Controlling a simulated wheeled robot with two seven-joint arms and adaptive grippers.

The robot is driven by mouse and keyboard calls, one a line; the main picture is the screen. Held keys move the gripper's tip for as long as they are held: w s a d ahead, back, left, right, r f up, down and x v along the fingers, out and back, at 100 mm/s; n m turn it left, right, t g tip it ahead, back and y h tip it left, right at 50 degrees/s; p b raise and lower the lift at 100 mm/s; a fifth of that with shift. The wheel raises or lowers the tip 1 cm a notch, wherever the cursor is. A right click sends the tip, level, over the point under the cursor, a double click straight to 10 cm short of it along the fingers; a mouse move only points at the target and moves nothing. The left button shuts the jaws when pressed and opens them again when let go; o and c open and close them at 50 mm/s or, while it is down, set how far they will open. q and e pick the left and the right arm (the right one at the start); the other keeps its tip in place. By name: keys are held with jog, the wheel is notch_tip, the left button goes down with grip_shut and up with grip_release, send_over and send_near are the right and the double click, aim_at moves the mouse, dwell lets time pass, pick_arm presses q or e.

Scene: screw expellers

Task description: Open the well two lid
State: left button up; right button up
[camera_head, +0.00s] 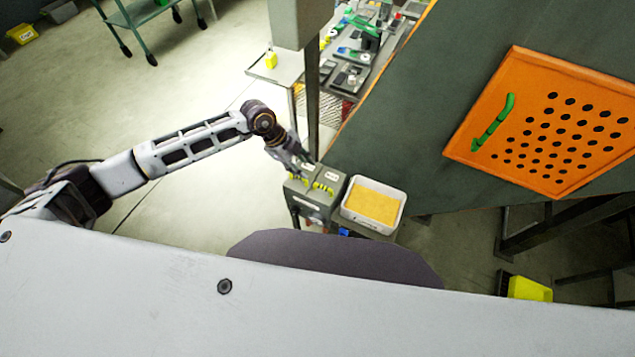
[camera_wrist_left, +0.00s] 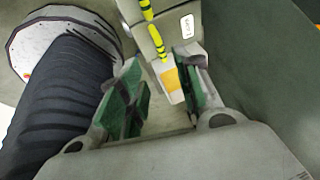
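A grey box (camera_head: 312,205) with two lids stands at the middle of the head view. Each lid has a yellow-and-black handle, a left one (camera_head: 299,180) and a right one (camera_head: 323,188); both appear down. The small labels are too blurred to tell which lid is well two. In the left wrist view the two handles, one (camera_wrist_left: 147,9) and another (camera_wrist_left: 157,41), show beyond the fingers. My left gripper (camera_head: 303,164) is just above the box's far edge. Its fingers (camera_wrist_left: 160,85) are apart with nothing between them. My right gripper is not in view.
A white tray (camera_head: 353,217) of yellow material stands right beside the box. An orange perforated panel (camera_head: 550,125) with a green handle sits on a large dark green machine at the right. A grey post (camera_head: 312,95) rises behind the box. Open floor lies left.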

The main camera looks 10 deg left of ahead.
aim_at(318, 185)
pick_arm(q)
jog(key=x, duration=1.1)
jog(key=shift+d+f, duration=0.15)
jog(key=shift+f, duration=0.2)
grip_shut()
jog(key=shift+w+r, duration=0.1)
jog(key=shift+r, duration=0.15)
